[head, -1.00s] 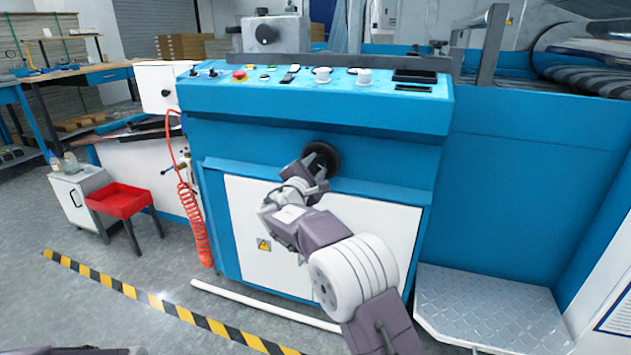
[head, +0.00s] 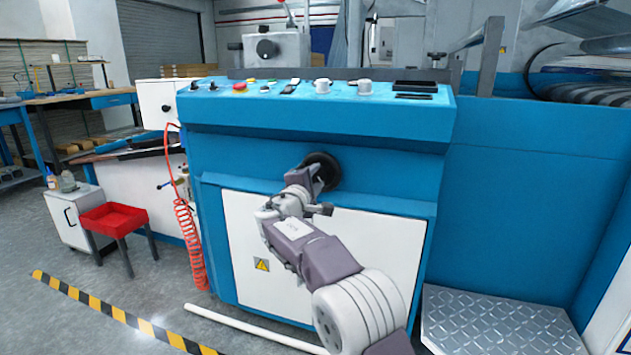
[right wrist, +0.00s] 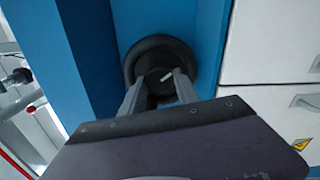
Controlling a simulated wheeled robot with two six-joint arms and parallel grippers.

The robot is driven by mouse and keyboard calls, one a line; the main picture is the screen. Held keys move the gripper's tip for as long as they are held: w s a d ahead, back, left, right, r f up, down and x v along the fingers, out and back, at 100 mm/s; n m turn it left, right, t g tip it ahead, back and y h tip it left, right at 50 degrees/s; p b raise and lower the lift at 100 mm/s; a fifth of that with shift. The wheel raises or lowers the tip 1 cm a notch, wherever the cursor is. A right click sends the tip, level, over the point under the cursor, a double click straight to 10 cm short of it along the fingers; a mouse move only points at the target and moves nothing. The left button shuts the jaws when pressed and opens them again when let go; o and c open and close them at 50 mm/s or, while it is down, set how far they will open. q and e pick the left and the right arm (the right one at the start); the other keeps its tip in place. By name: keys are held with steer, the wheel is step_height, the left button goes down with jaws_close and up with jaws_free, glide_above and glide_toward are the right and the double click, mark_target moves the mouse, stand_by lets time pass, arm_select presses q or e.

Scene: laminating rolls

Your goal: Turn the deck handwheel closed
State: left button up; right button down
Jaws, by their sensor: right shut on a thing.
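The black deck handwheel (head: 331,168) sits on the blue front of the machine, below its control panel. In the right wrist view the round wheel (right wrist: 150,52) shows a dark hub with a short light mark. My right gripper (head: 318,175) is at the wheel, and its hand hides the wheel's lower left part. In the right wrist view the two fingers of the right gripper (right wrist: 160,88) reach to the wheel's hub, one on each side, shut on it. My left gripper is not in view.
The control panel (head: 310,88) carries several knobs and buttons. A red coiled hose (head: 187,235) hangs at the machine's left side. A red stool (head: 113,220) stands farther left. A metal tread plate (head: 495,325) lies at the lower right.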

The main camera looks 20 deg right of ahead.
steer(key=c, duration=0.9)
jaws_free()
steer(key=p+v, duration=0.2)
steer(key=v, duration=0.7)
